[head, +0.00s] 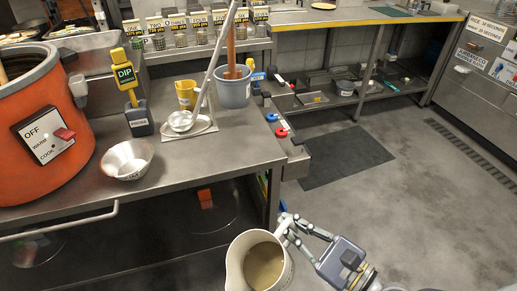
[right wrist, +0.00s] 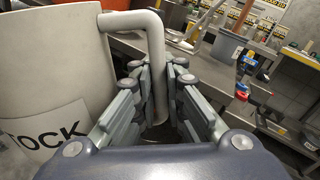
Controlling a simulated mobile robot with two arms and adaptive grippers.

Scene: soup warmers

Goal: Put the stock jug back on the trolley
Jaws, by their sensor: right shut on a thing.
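The stock jug is a cream jug (head: 235,264) with brownish liquid inside, low in the head view. It looks close to upright and is off any surface. In the right wrist view the jug (right wrist: 55,75) shows a label ending in "TOCK". My right gripper (head: 291,229) is shut on its handle (right wrist: 155,50), from the right side of the jug. A steel-topped unit with a push bar (head: 62,223) stands at the left; I cannot tell for sure whether it is the trolley. My left gripper is not in view.
On the steel top are an orange warmer (head: 38,130), a metal bowl (head: 127,160), a DIP probe stand (head: 138,118), a ladle rest (head: 200,128), a yellow cup (head: 186,95) and a grey bucket (head: 233,88). Open floor (head: 420,215) lies to the right.

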